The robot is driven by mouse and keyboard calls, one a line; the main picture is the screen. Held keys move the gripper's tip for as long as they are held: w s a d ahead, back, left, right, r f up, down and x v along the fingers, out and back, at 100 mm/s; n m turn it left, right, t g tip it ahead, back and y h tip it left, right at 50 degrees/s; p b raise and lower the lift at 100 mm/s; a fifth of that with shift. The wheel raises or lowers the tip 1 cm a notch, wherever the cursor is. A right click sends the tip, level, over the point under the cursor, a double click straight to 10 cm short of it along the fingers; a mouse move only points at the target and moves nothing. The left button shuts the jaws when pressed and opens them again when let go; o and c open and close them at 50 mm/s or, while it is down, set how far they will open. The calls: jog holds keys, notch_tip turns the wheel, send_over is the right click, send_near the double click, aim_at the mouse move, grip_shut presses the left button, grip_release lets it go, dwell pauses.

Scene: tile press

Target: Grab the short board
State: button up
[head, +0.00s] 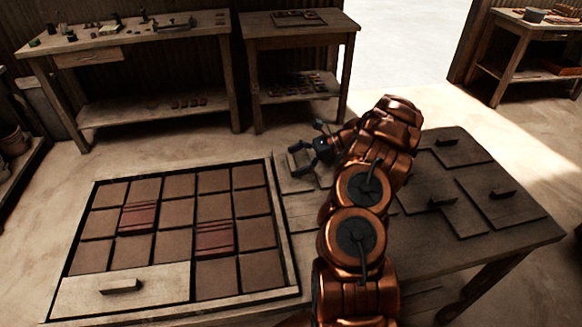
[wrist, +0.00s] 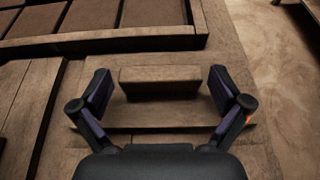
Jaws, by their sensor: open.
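A small wooden board (wrist: 140,117) with a raised block handle (wrist: 160,82) lies below my gripper in the wrist view; it looks like the short board. In the head view this board (head: 294,184) is at the table's back edge, right of the tile frame, partly hidden by my arm. My gripper (head: 298,158) is open over it. In the wrist view the two fingers of my gripper (wrist: 161,82) stand on either side of the handle, with a gap at each end. I cannot tell how far the fingertips reach down beside it.
The tile frame (head: 284,225) holds brown tiles, two ridged reddish tiles and a flat board (head: 75,296) with a handle. Several other handled boards (head: 505,208) lie on the table right of my arm. Workbenches (head: 140,46) stand along the back wall. The floor behind the table is clear.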

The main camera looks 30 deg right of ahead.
jog(key=shift+c, duration=0.2)
jog(key=c, duration=1)
